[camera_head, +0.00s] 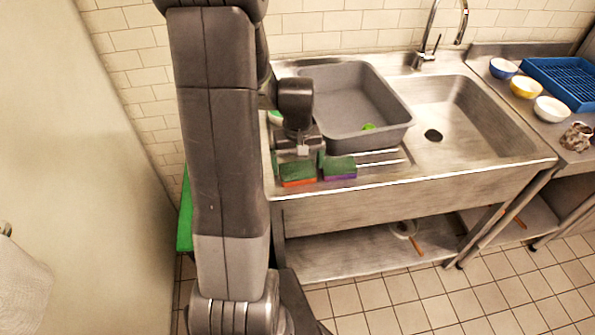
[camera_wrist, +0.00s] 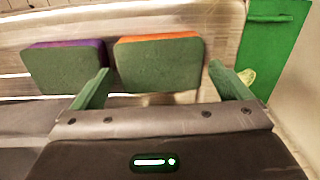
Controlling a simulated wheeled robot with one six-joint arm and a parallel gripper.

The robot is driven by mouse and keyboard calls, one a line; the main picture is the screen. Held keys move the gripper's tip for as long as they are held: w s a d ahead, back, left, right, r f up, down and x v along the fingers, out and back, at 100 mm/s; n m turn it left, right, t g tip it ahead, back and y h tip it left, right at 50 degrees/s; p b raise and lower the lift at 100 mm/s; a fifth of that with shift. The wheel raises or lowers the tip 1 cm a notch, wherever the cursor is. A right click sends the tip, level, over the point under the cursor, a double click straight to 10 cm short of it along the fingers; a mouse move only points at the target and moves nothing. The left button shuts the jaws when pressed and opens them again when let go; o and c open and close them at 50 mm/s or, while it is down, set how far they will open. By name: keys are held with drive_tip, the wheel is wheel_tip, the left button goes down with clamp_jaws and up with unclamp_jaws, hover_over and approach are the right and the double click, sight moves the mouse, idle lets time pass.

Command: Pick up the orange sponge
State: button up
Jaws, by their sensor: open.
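The orange sponge (camera_head: 298,175) has a green scouring top and an orange underside, and lies on the drainboard at the sink's front left. It also shows in the wrist view (camera_wrist: 159,63), between and just ahead of my gripper's two green fingers. My gripper (camera_head: 303,158) is open and empty, close over the drainboard by this sponge. In the wrist view my gripper (camera_wrist: 165,84) has a finger on each side of the orange sponge. A purple sponge (camera_head: 340,168) with a green top lies just right of it; in the wrist view the purple sponge (camera_wrist: 66,66) is at the left.
A grey tub (camera_head: 390,135) with a small green item (camera_head: 368,127) stands behind the sponges. The sink basin (camera_head: 460,110) is empty. Bowls, such as a yellow one (camera_head: 525,88), and a blue rack (camera_head: 565,80) are at right. A green board (camera_wrist: 270,45) shows in the wrist view.

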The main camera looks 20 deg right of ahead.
drive_tip(key=shift+f, duration=1.05)
drive_tip(key=c, duration=0.7)
drive_tip(key=shift+c, duration=0.2)
drive_tip(key=shift+r, duration=0.15)
